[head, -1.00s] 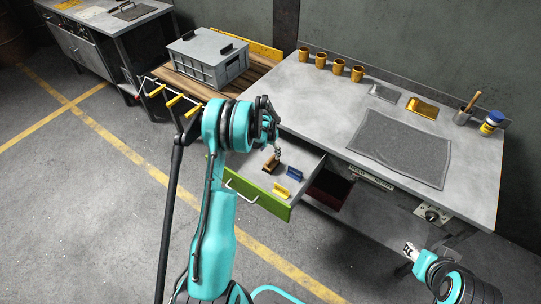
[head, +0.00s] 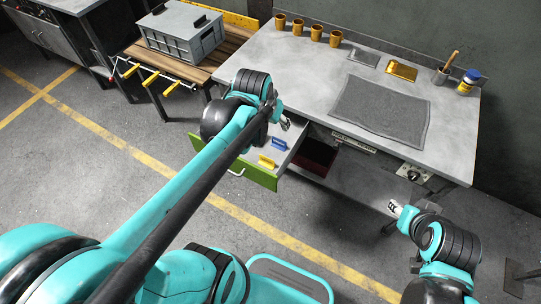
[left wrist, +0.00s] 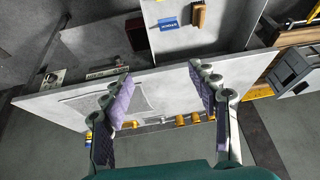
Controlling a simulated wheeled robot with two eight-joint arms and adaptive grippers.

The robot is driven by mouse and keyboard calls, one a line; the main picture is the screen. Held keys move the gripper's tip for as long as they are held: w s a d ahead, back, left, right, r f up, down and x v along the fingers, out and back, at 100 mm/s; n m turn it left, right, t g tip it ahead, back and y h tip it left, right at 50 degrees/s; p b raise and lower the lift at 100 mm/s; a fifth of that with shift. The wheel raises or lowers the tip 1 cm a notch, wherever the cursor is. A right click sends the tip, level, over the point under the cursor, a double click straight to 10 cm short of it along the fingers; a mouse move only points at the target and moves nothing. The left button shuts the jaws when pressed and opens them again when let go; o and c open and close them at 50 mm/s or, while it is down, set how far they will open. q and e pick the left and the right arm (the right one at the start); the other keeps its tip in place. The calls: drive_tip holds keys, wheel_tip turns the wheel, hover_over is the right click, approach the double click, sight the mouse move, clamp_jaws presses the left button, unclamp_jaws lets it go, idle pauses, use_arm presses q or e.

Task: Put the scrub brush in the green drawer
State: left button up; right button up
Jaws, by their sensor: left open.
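The green drawer (head: 235,165) is pulled out from the left of the workbench. In the left wrist view a brown, wooden-looking scrub brush (left wrist: 198,15) lies in the drawer near a blue labelled block (left wrist: 168,22). In the head view the brush is hidden behind my left arm. My left gripper (head: 286,122) is over the drawer's inner end near the bench edge. In the left wrist view my left gripper (left wrist: 160,95) has its fingers wide apart, with nothing between them and apart from the brush. My right gripper (head: 395,208) is low in front of the bench, its jaws unclear.
A yellow block (head: 266,161) and the blue one stand in the drawer. The workbench (head: 300,75) carries cups, a grey mat (head: 380,110) and small trays. A grey crate (head: 180,35) sits on a slatted table at the left. A dark red bin (head: 316,155) is under the bench.

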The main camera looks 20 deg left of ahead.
use_arm(q)
drive_tip(key=s+d+t, duration=0.1)
drive_tip(key=s+d, duration=0.3)
drive_tip(key=s, duration=0.7)
drive_tip(key=shift+d+f+t, duration=0.35)
drive_tip(key=shift+t, duration=0.05)
